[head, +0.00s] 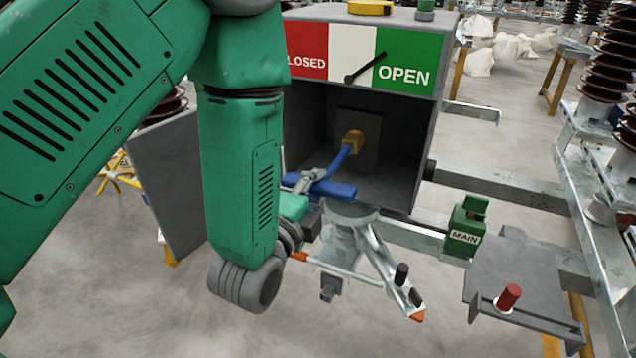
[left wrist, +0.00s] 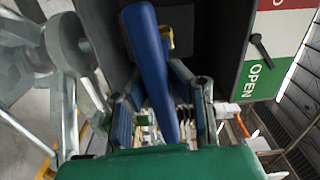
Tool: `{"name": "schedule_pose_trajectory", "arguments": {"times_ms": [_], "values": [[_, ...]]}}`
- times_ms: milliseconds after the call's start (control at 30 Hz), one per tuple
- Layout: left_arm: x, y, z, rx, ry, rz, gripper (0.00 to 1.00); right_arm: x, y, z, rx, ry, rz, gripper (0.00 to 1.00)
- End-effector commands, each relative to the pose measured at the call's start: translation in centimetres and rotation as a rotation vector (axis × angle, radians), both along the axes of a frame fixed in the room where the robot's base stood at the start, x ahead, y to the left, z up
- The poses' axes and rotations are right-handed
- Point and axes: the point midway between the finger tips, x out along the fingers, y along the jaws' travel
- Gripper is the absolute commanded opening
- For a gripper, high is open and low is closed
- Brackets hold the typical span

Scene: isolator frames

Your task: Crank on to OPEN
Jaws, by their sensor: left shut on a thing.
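The crank is a blue bar (head: 343,158) with a yellow hub (head: 352,140) inside the open grey box (head: 400,190). My left gripper (head: 316,184) is shut on the outer part of the crank, in front of the box mouth. In the left wrist view the blue bar (left wrist: 150,55) runs down between the fingers of my left gripper (left wrist: 165,110). The sign above the box reads CLOSED on red (head: 307,50), then white, then OPEN on green (head: 408,62). Its black pointer (head: 367,68) slants from the white up to the green's edge. My right gripper is not in view.
A grey plate with a red knob (head: 508,297) is at lower right. Steel beams (head: 510,190) and insulators fill the right.

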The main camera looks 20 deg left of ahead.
Motion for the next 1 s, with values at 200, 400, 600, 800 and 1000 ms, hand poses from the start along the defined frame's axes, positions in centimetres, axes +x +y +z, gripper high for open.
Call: {"name": "schedule_pose_trajectory", "arguments": {"times_ms": [200, 400, 600, 800, 1000], "values": [[0.3, 0.0, 0.2, 0.001, -0.005, -0.001, 0.0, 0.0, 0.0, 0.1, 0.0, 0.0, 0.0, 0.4], [0.5, 0.1, 0.1, 0.0, -0.005, 0.001, 0.0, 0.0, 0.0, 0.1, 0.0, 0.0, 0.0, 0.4], [0.5, -0.1, 0.4, 0.103, -0.005, -0.004, 0.0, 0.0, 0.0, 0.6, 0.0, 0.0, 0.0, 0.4], [0.5, 0.0, 0.5, 0.237, -0.004, -0.002, 0.0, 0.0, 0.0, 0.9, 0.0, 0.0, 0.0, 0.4], [0.4, 0.1, 0.7, 0.402, -0.002, -0.001, 0.0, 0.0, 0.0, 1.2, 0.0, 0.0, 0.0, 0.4]]}}
